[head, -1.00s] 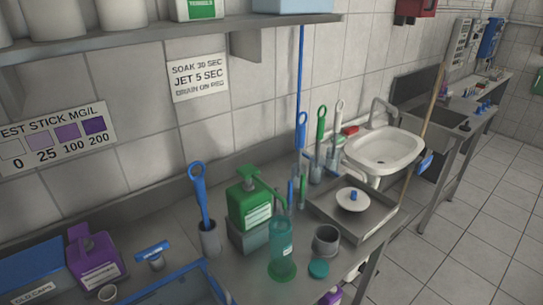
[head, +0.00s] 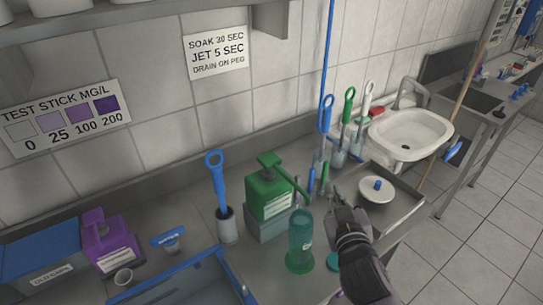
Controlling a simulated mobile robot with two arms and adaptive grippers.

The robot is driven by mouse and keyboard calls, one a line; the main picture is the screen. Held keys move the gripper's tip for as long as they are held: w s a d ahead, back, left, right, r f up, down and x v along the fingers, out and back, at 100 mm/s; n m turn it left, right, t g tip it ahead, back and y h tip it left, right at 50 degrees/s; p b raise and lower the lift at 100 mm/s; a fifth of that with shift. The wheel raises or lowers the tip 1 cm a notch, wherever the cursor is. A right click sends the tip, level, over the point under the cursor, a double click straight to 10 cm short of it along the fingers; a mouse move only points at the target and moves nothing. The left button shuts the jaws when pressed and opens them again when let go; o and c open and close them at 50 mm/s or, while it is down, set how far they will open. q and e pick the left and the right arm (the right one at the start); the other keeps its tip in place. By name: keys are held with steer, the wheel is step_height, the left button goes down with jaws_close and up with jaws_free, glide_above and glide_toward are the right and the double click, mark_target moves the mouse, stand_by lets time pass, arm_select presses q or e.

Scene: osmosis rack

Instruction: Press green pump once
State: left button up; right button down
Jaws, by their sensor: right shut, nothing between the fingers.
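The green pump bottle (head: 268,196) stands upright on a grey block (head: 268,228) near the middle of the head view. Its green pump head (head: 269,159) is up on top, with a long spout slanting down to the right. A clear green cylinder (head: 300,243) stands in front of it, below the spout's end. My right gripper (head: 337,192) is shut and empty, to the right of the bottle and apart from it, above the counter. My right forearm hides part of the counter and tray. My left gripper is not in view.
A blue brush (head: 219,185) stands in a holder left of the green bottle.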

steer(key=w+a+r+n+t+y, duration=0.1)
steer(key=a+r+n+t+y, duration=0.1)
steer(key=a+r+n+y, duration=0.7)
steer(key=w+a+r+n+t+y, duration=0.1)
steer(key=a+r+n+t+y, duration=0.2)
steer(key=r, duration=0.9)
steer(key=s+a+r+n+g+y, duration=0.25)
steer(key=a+n+g+y, duration=0.25)
steer(key=a+n+g, duration=0.3)
steer(key=s+a+r+n+g+y, duration=0.1)
steer(key=s+a+n+g+y, duration=0.25)
steer(key=a+n+g, duration=0.4)
steer(key=w+d+f+n+g+h, duration=0.2)
steer(key=w+f+n+h, duration=0.2)
steer(key=f+n+h, duration=0.25)
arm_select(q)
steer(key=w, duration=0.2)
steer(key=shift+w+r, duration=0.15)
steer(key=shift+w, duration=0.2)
arm_select(e)
steer(key=w+d+m+t+h, duration=0.2)
steer(key=w+d+t+h, duration=0.1)
steer(key=w+d+h, duration=0.5)
steer(key=w+d, duration=0.1)
steer(key=d, duration=0.2)
steer(key=shift+w+d+f+m, duration=0.25)
steer(key=shift+f+m, duration=0.15)
